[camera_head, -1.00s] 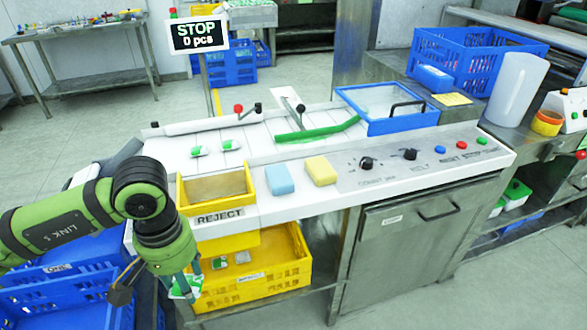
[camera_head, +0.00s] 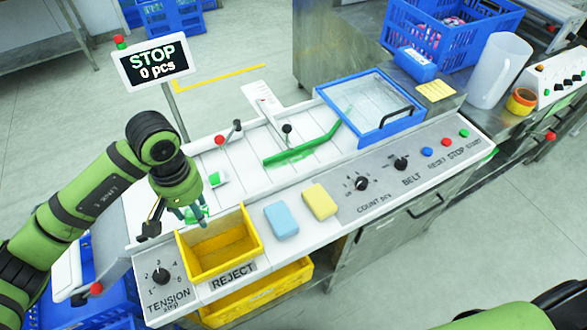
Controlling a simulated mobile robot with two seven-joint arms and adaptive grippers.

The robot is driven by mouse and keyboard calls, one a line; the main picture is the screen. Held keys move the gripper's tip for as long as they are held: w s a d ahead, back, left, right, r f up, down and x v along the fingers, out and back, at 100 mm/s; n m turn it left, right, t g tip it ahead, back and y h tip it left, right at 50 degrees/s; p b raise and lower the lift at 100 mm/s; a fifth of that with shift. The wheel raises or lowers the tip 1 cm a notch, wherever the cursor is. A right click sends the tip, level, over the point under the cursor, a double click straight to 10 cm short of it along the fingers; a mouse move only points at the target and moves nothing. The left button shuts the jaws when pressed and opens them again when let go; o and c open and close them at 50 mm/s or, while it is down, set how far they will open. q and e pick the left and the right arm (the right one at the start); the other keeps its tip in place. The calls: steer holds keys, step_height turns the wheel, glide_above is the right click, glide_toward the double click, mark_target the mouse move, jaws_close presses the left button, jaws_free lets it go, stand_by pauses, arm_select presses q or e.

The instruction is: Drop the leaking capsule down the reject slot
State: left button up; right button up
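A green and white capsule (camera_head: 218,179) lies on the white belt bed, just right of my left gripper. My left gripper (camera_head: 188,214) points down just behind the yellow reject slot (camera_head: 247,229), at the near left end of the belt. A second green and white piece (camera_head: 200,213) shows at its fingertips, partly covered by them. I cannot tell whether the fingers are closed on it, or which capsule leaks. The reject slot is an open yellow box labelled REJECT, and its visible inside looks empty. My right gripper is out of view.
A green diverter bar (camera_head: 300,148) and a blue framed tray (camera_head: 372,101) lie further right on the machine. Blue (camera_head: 281,220) and yellow (camera_head: 320,202) sponges sit right of the slot. The sign (camera_head: 152,63) reads STOP, 0 pcs. A tension dial (camera_head: 160,276) is at front left.

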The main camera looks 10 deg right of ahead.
arm_select(q)
steer(key=shift+f, duration=0.25)
step_height(320, 180, down, 5)
steer(key=shift+s+f+b, duration=0.1)
steer(key=shift+f+b, duration=0.05)
steer(key=shift+b, duration=0.85)
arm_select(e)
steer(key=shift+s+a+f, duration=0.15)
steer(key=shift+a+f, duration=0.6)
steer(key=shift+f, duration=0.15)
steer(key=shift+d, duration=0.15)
arm_select(q)
steer(key=o, duration=0.8)
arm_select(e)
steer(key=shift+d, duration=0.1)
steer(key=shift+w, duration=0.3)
arm_select(q)
step_height(320, 180, up, 12)
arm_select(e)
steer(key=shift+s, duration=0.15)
